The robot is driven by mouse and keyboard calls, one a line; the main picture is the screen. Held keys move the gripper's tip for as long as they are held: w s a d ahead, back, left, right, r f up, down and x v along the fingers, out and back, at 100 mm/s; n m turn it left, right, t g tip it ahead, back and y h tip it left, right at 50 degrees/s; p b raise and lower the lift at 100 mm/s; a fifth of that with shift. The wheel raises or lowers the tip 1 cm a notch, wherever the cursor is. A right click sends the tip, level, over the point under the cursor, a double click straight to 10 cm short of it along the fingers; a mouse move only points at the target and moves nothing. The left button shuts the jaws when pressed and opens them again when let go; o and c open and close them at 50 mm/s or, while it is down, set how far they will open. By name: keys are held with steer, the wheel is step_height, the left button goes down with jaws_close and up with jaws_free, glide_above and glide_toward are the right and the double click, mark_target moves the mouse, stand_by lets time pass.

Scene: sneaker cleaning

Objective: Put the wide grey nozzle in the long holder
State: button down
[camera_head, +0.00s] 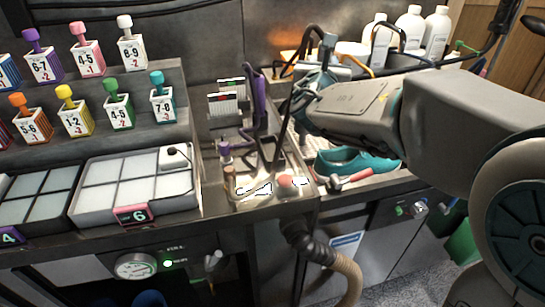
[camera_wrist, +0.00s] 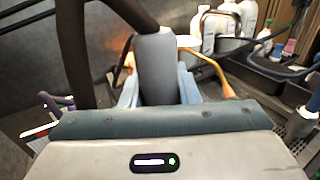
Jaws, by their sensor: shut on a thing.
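My gripper (camera_wrist: 158,92) is shut on a grey nozzle (camera_wrist: 155,62), which stands up between its pale blue fingers in the wrist view. A thick black hose loops up from the left side to the nozzle's top. In the head view my gripper (camera_head: 312,80) is over the back of the bench, and the held nozzle (camera_head: 328,46) shows only as a small dark grey shape. A long holder cannot be told for sure; a purple upright piece (camera_head: 259,102) stands left of my gripper, apart from it. The nozzle's lower end is hidden by my gripper.
A teal sneaker (camera_head: 352,162) lies below my arm. White bottles (camera_head: 409,28) stand at the back right, with an orange hose (camera_wrist: 207,68) in front. A tray (camera_head: 190,205) and numbered bottles (camera_head: 87,58) fill the left. A ribbed hose (camera_head: 342,268) hangs in front.

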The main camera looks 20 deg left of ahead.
step_height(320, 180, down, 4)
steer(key=b, duration=0.2)
steer(key=shift+r+b, duration=0.1)
steer(key=shift+b, duration=0.3)
steer(key=s+a+f+p, duration=0.1)
steer(key=s+a+f, duration=0.1)
steer(key=a+f, duration=0.9)
steer(key=shift+s+a, duration=0.15)
steer(key=shift+s, duration=0.15)
steer(key=shift+f, duration=0.15)
steer(key=c, duration=1.1)
jaws_free()
